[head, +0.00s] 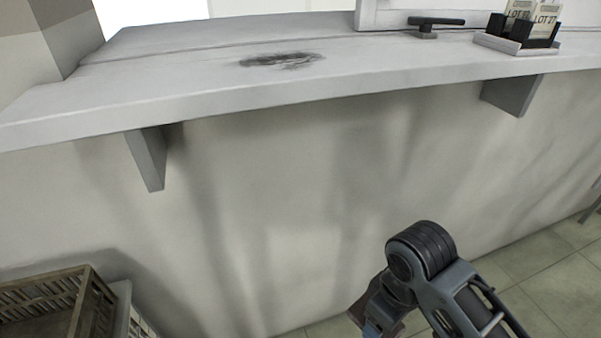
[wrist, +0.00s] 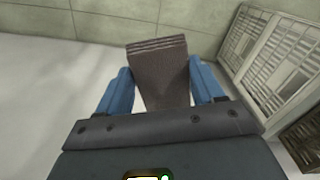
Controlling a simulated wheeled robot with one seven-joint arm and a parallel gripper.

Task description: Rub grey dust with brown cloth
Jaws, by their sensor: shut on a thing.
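The grey dust (head: 280,60) is a dark smudge on the pale shelf (head: 170,82), left of the shelf's middle in the head view. In the wrist view, the brown cloth (wrist: 160,72) is a folded, layered piece between the two blue fingers of my gripper (wrist: 161,88). The gripper is shut on it. In the head view my arm is low at the bottom right, below the shelf and well apart from the dust. The gripper is partly cut off at the lower edge there, and a brown bit of the cloth (head: 358,306) shows.
A slatted crate (head: 85,300) stands at the bottom left; crates (wrist: 275,50) also show at the right of the wrist view. On the shelf's right are a window handle (head: 436,22) and a tray (head: 515,46) with LOT cards. Brackets (head: 148,158) support the shelf.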

